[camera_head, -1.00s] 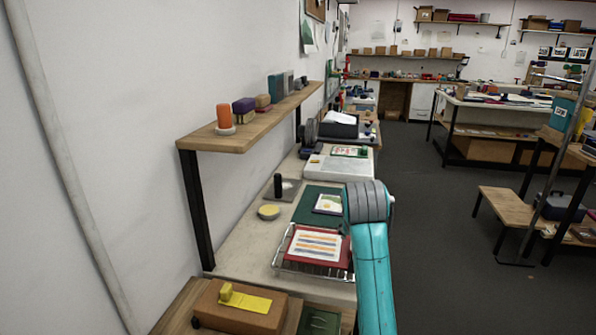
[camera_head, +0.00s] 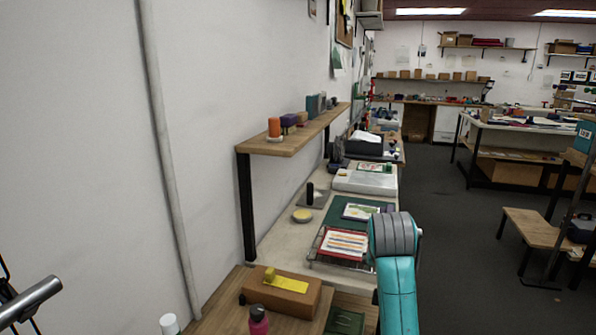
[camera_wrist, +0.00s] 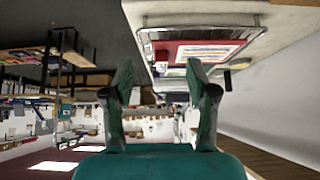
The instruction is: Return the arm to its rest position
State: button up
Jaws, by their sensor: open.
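My arm, teal with a grey joint, rises at the lower right of the head view. Its gripper is hidden there. In the wrist view my gripper (camera_wrist: 163,92) is open, with two dark green fingers apart and nothing between them. That view looks upside down, with the bench at the top. A wire tray (camera_wrist: 200,30) with a red sheet and a striped print (camera_wrist: 208,52) shows beyond the fingers, apart from them. In the head view the striped print (camera_head: 343,243) lies on the tray beside my arm.
A wooden shelf (camera_head: 270,147) on a black post runs along the left wall. A brown box (camera_head: 290,298) with a yellow piece and a pink bottle (camera_head: 259,321) stand at the near end. A low bench (camera_head: 533,229) stands at right. The grey floor (camera_head: 455,225) between is clear.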

jog(key=s+f+n+t, duration=0.1)
jog(key=s+f, duration=0.3)
jog(key=f, duration=0.5)
jog(key=s+f+n+t, duration=0.1)
jog(key=s+f, duration=0.3)
jog(key=f, duration=0.6)
jog(key=s+f+n+t+y, duration=0.1)
jog(key=s+f, duration=0.4)
jog(key=s, duration=0.3)
jog(key=s+f+t, duration=0.1)
jog(key=s+f, duration=0.5)
jog(key=s, duration=0.2)
jog(key=s+a+t+y, duration=0.1)
jog(key=s, duration=1.7)
jog(key=s+r+t, duration=0.2)
jog(key=s+r, duration=0.9)
jog(key=s, duration=0.4)
jog(key=shift+s+a+r+n, duration=0.25)
jog(key=shift+s+r+n, duration=0.05)
jog(key=shift+r, duration=0.05)
